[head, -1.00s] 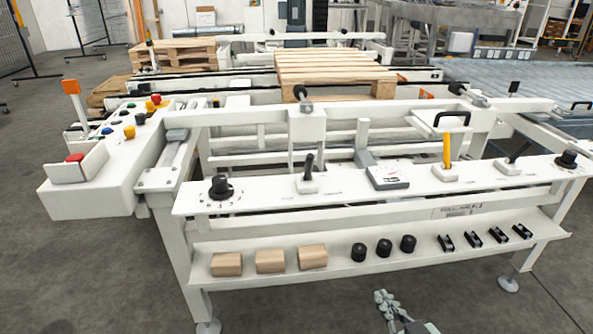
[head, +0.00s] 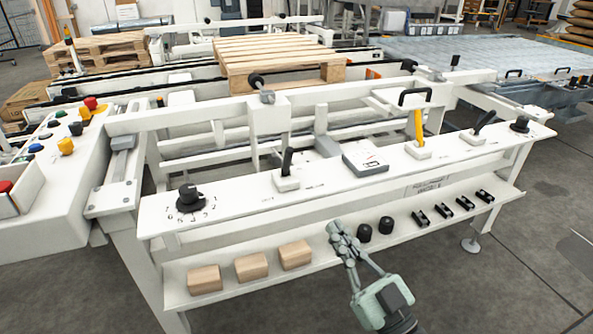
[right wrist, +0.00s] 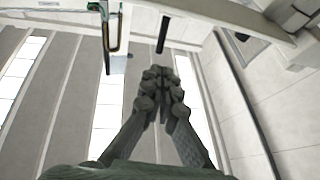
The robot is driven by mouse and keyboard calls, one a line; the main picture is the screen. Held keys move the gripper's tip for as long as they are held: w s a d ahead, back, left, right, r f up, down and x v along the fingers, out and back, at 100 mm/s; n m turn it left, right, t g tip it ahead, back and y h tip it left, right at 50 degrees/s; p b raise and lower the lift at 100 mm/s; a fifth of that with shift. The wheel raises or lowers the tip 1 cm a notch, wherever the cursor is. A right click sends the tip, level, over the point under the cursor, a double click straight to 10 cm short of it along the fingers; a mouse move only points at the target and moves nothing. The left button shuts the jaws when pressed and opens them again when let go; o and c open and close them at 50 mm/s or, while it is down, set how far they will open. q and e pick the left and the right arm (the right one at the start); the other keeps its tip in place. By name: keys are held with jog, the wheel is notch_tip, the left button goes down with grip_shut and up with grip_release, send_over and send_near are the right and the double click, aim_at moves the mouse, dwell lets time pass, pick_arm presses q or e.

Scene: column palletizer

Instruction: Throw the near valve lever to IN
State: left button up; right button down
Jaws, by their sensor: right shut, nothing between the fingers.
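In the head view, a long white panel carries a black lever (head: 287,161) on a white base near its left-middle. A yellow lever (head: 418,128) stands further right, and another black lever (head: 484,123) tilts right beyond it. I cannot tell which is the near valve lever, and no IN label is readable. My right gripper (head: 342,231) is in front of the lower shelf, right of and lower than the left black lever, touching no lever. It is shut and empty; its closed fingers also show in the right wrist view (right wrist: 162,82). My left gripper is not in view.
A black rotary knob (head: 189,196) and a gauge box (head: 365,158) sit on the panel. The lower shelf (head: 228,250) holds wooden blocks (head: 251,266), black knobs (head: 386,225) and black handles (head: 464,203). A push-button console (head: 38,165) stands left. Open floor lies right.

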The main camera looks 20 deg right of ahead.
jog(key=p, duration=0.1)
send_near(291, 159)
jog(key=x, duration=0.5)
jog(key=shift+w+r, duration=0.1)
jog(key=shift+r, duration=0.1)
jog(key=shift+w+a+r, duration=0.2)
jog(key=shift+w, duration=0.35)
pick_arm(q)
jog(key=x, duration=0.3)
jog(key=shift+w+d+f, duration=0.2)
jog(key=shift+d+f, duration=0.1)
pick_arm(e)
jog(key=shift+w, duration=0.1)
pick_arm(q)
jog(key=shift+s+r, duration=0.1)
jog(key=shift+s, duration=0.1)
pick_arm(e)
jog(key=shift+w+r, duration=0.1)
jog(key=shift+w, duration=0.05)
